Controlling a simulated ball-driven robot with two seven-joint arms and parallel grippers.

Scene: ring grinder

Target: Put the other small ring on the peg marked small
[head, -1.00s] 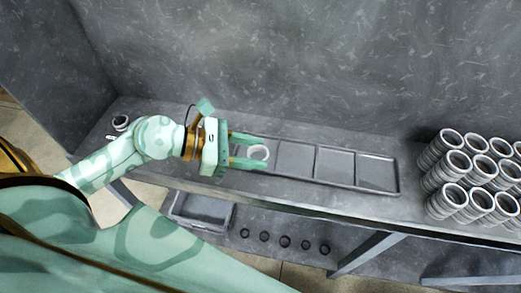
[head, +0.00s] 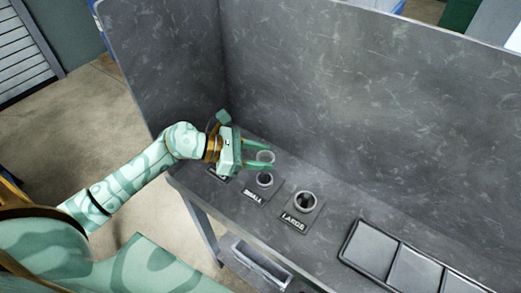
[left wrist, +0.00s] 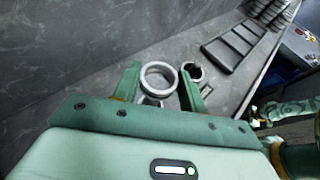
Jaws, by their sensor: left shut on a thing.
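My left gripper (head: 262,156) is shut on a light grey small ring (head: 272,157), held by its outer sides between the two green fingers. The ring also shows in the left wrist view (left wrist: 158,90), its hole facing the camera. In the head view it appears just behind the peg marked small (head: 264,180), with its "SMALL" plate (head: 254,197) in front. A grey ring seems to be around that peg. The ring looks apart from the peg; its height is hard to tell.
The peg marked large (head: 306,203), right of the small one, has a thick grey ring around it. A divided tray (head: 347,257) lies farther right on the bench. Grey walls stand behind and left. Another plate is partly hidden by my left gripper.

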